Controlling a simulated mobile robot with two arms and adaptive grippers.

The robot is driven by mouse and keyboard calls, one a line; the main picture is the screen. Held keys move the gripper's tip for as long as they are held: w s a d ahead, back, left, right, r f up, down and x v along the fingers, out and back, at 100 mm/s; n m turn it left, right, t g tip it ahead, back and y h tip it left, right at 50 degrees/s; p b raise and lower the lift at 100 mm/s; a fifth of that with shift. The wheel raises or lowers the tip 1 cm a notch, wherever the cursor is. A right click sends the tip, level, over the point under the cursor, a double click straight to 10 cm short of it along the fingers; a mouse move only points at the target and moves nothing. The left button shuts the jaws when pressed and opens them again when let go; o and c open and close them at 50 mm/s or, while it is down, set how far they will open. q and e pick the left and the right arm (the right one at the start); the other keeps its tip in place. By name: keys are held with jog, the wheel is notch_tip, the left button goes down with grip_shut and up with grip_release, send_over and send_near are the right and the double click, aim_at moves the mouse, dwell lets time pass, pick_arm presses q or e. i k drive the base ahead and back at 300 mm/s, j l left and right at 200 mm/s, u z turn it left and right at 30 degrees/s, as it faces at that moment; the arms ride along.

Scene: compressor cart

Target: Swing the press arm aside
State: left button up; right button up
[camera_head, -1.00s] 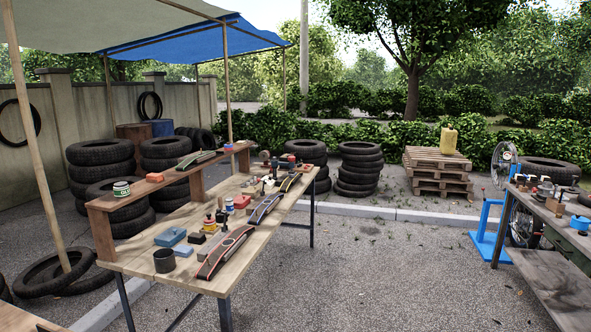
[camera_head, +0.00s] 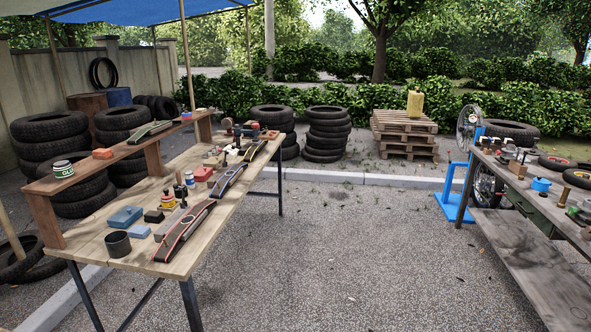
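Neither of my grippers is in the head view. I cannot clearly make out a press arm. A cluster of small tools and upright parts (camera_head: 237,140) stands at the far end of the left wooden table (camera_head: 205,165), too small to tell apart. Other metal parts (camera_head: 516,160) sit on the right workbench (camera_head: 520,180), also too small to tell whether one is a press arm.
The left table also holds long curved strips (camera_head: 185,232), a black cup (camera_head: 118,244) and a blue box (camera_head: 125,217). A blue stand (camera_head: 452,192) and a spoked wheel (camera_head: 487,186) are by the right workbench. Open gravel (camera_head: 340,250) lies between the tables.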

aim_at(239, 131)
jog(key=i+z, duration=0.2)
jog(key=i, duration=2.1)
